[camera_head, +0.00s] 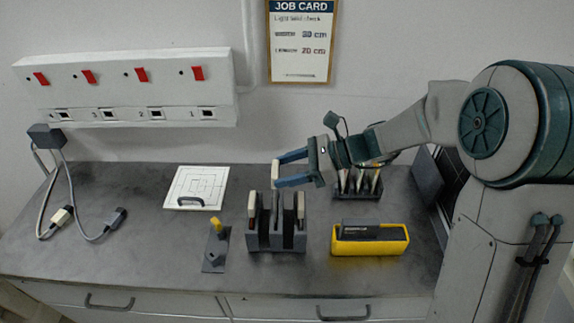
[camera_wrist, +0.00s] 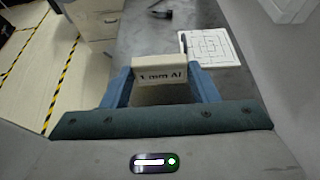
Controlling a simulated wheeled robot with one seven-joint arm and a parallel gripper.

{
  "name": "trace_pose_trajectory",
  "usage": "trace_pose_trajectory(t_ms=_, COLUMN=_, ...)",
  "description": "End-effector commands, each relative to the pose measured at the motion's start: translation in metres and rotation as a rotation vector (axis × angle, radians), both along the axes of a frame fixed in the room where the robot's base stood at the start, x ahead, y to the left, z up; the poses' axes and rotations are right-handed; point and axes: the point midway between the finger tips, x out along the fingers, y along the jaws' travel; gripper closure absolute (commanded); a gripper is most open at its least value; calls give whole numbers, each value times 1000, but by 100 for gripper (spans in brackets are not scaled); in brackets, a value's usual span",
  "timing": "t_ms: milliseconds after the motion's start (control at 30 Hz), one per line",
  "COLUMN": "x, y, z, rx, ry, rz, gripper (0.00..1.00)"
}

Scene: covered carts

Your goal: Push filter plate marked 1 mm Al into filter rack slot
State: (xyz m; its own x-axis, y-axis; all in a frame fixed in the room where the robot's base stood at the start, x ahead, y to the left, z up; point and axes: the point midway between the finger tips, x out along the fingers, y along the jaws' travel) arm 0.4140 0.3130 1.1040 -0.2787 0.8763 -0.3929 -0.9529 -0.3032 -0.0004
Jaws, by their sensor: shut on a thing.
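The filter plate marked 1 mm Al (camera_wrist: 160,72) is between the two blue fingers of my gripper (camera_wrist: 162,88) in the wrist view, its cream label face toward the camera. In the head view my gripper (camera_head: 281,172) points left, shut on the plate, whose cream end (camera_head: 276,173) shows at the fingertips. It appears higher than the dark front rack (camera_head: 276,242), which has upright dividers and cream-topped plates at its left and right sides.
A yellow tray (camera_head: 370,248) with a dark item sits right of the front rack. A small dark stand with a yellow knob (camera_head: 222,224) is at its left. A white patterned board (camera_head: 203,181) lies behind. Cables with plugs (camera_head: 75,215) lie at the far left.

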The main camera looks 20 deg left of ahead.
Motion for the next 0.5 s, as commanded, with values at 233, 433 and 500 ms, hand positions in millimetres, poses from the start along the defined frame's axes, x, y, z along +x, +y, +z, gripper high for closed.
trace_pose_trajectory(t_ms=233, x=0, y=0, z=-13, rx=0, ry=0, rz=0, gripper=72)
trace_pose_trajectory(t_ms=433, x=0, y=0, z=-12, rx=0, ry=0, rz=0, gripper=72)
trace_pose_trajectory(t_ms=500, x=0, y=0, z=-12, rx=0, ry=0, rz=-1, gripper=72)
